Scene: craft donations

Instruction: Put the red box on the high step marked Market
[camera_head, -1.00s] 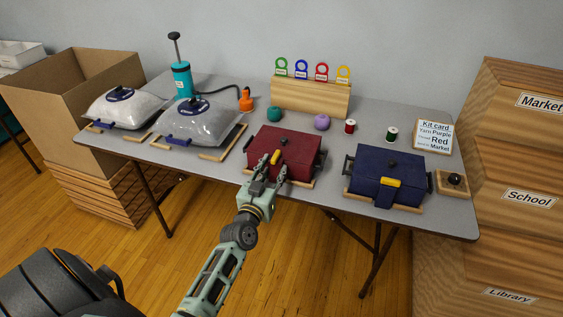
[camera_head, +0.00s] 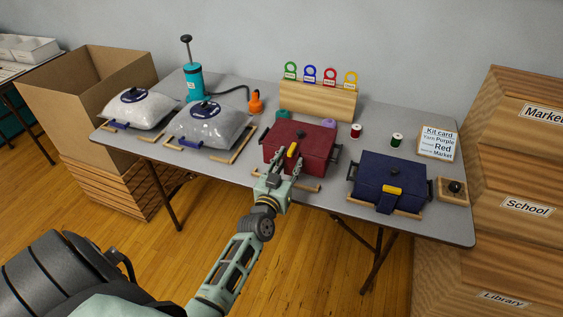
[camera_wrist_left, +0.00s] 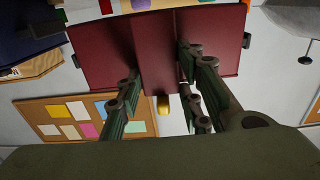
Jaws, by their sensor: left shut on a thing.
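The red box (camera_head: 312,143) has a yellow clasp and dark side handles. My left gripper (camera_head: 286,165) is shut on its front, with fingers about the clasp strap. The box is held a little above its wooden-edged place on the table. In the left wrist view the red box (camera_wrist_left: 105,48) fills the upper middle, with the left gripper's fingers (camera_wrist_left: 160,90) against it. The high step (camera_head: 500,100) marked Market is at the far right, above steps marked School and Library; its top is partly cut off. My right gripper is not in view.
The blue box (camera_head: 390,173) stands right of the red one. Behind are a wooden rack (camera_head: 318,100) with coloured tags, yarn balls and thread spools. Two clear bags and a teal pump (camera_head: 194,82) are left. A kit card (camera_head: 437,143) stands near the steps.

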